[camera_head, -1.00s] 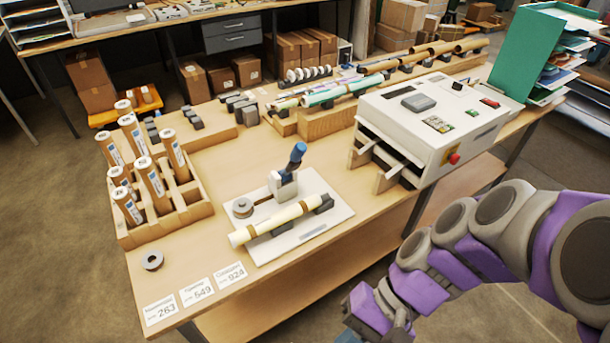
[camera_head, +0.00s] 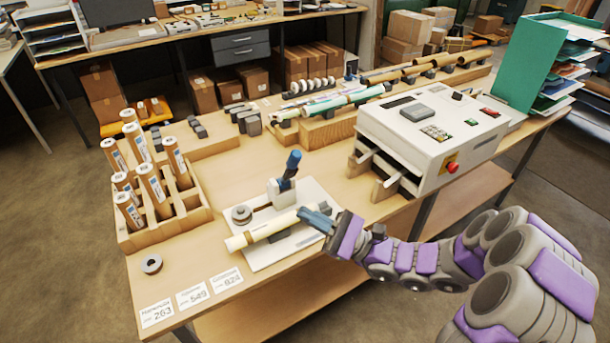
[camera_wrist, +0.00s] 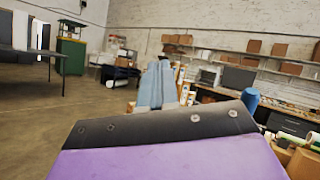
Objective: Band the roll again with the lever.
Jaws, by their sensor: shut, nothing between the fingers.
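A banding device with an upright blue-handled lever (camera_head: 291,163) stands on a white base plate (camera_head: 262,262) at the table's front. A cream roll (camera_head: 258,234) lies across the plate in front of the lever, and my gripper hides its right end. A dark tape ring (camera_head: 241,214) sits on the plate left of the lever. My gripper (camera_head: 305,212) is shut and empty, over or beside the roll's right end; I cannot tell whether it touches. In the wrist view the blue-grey fingers (camera_wrist: 157,85) are together. The blue lever handle (camera_wrist: 250,98) shows at the right.
A wooden rack (camera_head: 195,215) with several upright tubes stands at left. A loose dark ring (camera_head: 151,264) and number cards (camera_head: 190,297) lie at the front edge. The white laminator (camera_head: 430,140) stands at right, near my arm. Rolls on wooden supports (camera_head: 325,128) lie behind.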

